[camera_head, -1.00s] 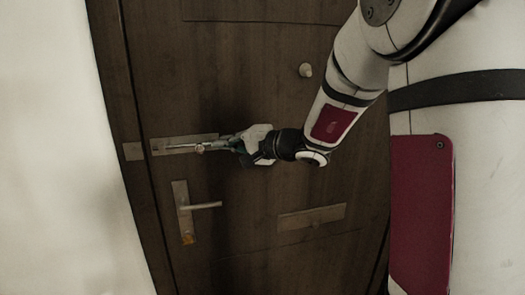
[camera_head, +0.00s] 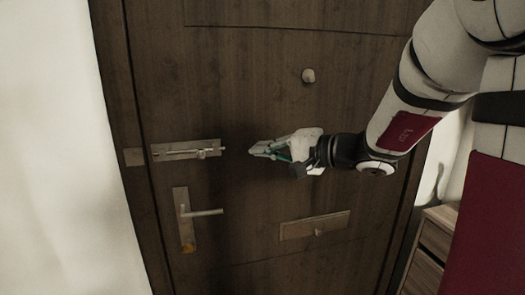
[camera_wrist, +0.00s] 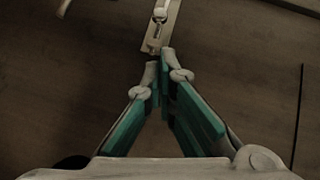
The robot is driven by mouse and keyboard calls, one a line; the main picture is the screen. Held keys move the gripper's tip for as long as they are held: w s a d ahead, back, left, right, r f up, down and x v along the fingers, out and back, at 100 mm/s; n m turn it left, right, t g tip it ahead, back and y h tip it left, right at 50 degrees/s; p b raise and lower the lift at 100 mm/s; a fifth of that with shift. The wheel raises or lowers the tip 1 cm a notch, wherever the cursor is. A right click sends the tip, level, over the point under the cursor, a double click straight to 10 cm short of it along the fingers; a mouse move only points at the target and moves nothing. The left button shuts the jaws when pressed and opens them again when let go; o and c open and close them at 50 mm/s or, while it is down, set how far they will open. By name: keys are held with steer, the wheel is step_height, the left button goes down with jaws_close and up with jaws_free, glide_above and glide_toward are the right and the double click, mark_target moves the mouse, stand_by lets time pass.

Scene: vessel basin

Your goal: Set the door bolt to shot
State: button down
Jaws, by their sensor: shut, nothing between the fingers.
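The door bolt (camera_head: 186,150) is a pale metal plate with a rod lying across the door near its left edge. Its small knob (camera_head: 201,154) sits on the right part of the plate, and the rod's end sticks out past the plate's right edge. The keeper (camera_head: 134,157) is a small metal plate on the frame, left of the bolt; a gap shows between them. My gripper (camera_head: 252,151) is shut and empty, right of the bolt and apart from it. In the wrist view the bolt shows at the top (camera_wrist: 157,38), beyond the fingertips (camera_wrist: 163,60).
A door handle (camera_head: 205,212) on its plate is below the bolt. A letter plate (camera_head: 315,226) is lower right, and a round knob (camera_head: 308,75) is above my gripper. A wooden drawer unit (camera_head: 433,245) stands at lower right. The door face around my gripper is clear.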

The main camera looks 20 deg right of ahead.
step_height(320, 180, down, 8)
steer(key=w+d+m+t+y+b, duration=0.2)
steer(key=m+t, duration=0.1)
steer(key=m, duration=0.1)
steer(key=shift+w+f+t+y, duration=0.2)
steer(key=shift+t+y, duration=0.1)
steer(key=p+x, duration=0.1)
steer(key=x, duration=0.9)
steer(key=shift+w+a, duration=0.1)
steer(key=shift+a, duration=0.05)
steer(key=shift+a+r+p, duration=0.2)
steer(key=shift+a+p, duration=0.15)
steer(key=shift+a, duration=0.2)
steer(key=shift+a+r+p, duration=0.2)
steer(key=shift+a+p, duration=0.1)
steer(key=shift+a, duration=0.3)
steer(key=shift+w+a, duration=0.25)
steer(key=shift+a, duration=0.3)
steer(key=shift+a, duration=0.1)
